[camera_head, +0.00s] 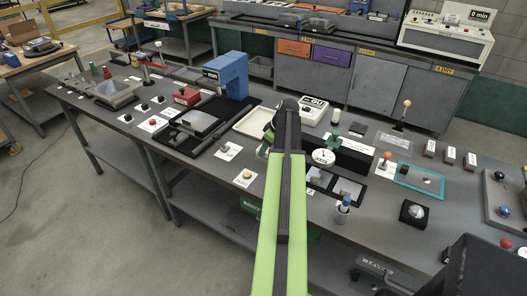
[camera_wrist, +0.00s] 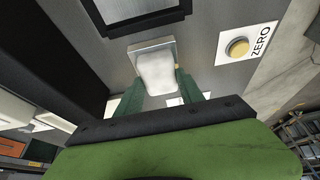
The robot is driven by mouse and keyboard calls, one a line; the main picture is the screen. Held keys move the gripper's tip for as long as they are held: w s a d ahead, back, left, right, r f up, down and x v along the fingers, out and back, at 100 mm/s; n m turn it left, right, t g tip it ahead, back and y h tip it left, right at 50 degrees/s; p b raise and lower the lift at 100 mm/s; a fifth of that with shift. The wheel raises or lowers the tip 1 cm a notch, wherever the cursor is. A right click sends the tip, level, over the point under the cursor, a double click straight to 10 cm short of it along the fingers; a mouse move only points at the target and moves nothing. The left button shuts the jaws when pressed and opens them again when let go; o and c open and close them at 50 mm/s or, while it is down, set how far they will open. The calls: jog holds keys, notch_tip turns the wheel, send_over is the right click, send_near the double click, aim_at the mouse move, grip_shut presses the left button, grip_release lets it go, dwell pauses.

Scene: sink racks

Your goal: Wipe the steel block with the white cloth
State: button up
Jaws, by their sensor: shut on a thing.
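In the wrist view my gripper (camera_wrist: 160,82) has its two green fingers on either side of a white cloth (camera_wrist: 156,70), shut on it. A pale grey block (camera_wrist: 150,44), which looks like the steel block, shows as a rim just past the cloth. The cloth overlaps the block in the picture; I cannot tell whether they touch.
A ZERO card with a yellow button (camera_wrist: 237,47) lies right of the block. A black-framed plate (camera_wrist: 138,22) lies beyond it. In the head view a blue press (camera_head: 228,75), a cream tray (camera_head: 246,128) and a dial gauge (camera_head: 323,156) stand around my arm on the grey bench.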

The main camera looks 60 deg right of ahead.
jog(key=shift+w+d, duration=0.15)
jog(key=shift+d, duration=1.95)
jog(key=shift+a, duration=0.15)
jog(key=shift+s+a+f, duration=0.1)
jog(key=shift+s+a, duration=0.05)
jog(key=shift+a, duration=0.95)
jog(key=shift+s+a, duration=0.15)
jog(key=shift+a, duration=0.95)
jog(key=shift+s+a, duration=0.1)
jog(key=shift+a, duration=1.65)
jog(key=shift+d, duration=0.1)
jog(key=shift+r+p, duration=0.4)
notch_tip(320, 180, up, 5)
jog(key=p, duration=0.5)
jog(key=shift+r, duration=0.2)
